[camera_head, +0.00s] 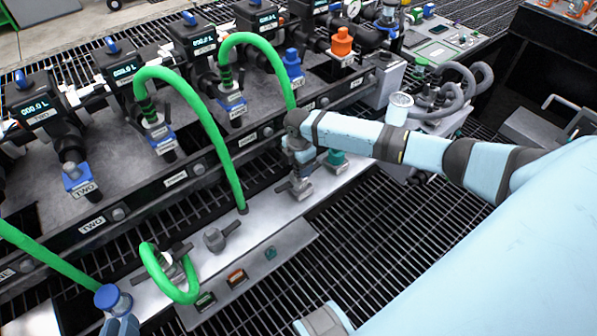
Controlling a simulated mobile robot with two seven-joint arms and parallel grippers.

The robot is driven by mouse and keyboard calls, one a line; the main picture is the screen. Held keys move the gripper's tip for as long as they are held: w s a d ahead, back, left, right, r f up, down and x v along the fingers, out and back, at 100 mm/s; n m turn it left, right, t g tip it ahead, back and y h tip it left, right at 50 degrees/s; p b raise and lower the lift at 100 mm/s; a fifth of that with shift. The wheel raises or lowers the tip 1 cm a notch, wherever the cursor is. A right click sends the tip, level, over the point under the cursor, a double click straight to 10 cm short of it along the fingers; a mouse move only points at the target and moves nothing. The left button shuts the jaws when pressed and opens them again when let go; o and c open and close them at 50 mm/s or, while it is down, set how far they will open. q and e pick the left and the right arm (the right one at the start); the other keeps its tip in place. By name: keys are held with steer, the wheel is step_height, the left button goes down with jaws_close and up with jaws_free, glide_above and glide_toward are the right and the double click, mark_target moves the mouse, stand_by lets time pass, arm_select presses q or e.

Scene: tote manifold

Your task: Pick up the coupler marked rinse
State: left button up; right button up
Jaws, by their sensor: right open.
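Lettering on the fittings is too small for me to tell which coupler is marked rinse. My right gripper (300,172) points down at the front ledge; its fingers are small and partly blend with a grey fitting (303,191) below. I cannot tell whether they touch. A teal coupler (337,158) stands just right of it, partly behind my arm. An orange coupler (342,42) and a blue coupler (292,60) stand on the manifold behind. A round blue-topped piece (113,299) is at the bottom left, by a green hose.
Green hoses (222,150) arch from the manifold to the ledge (265,222). A grey handled fitting (216,239) sits on the ledge, with small coloured labels (237,277) in front. Grey hoses (455,88) coil at the right. Dark grating (370,250) lies in front.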

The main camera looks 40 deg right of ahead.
jaws_close()
steer(key=shift+r, duration=0.15)
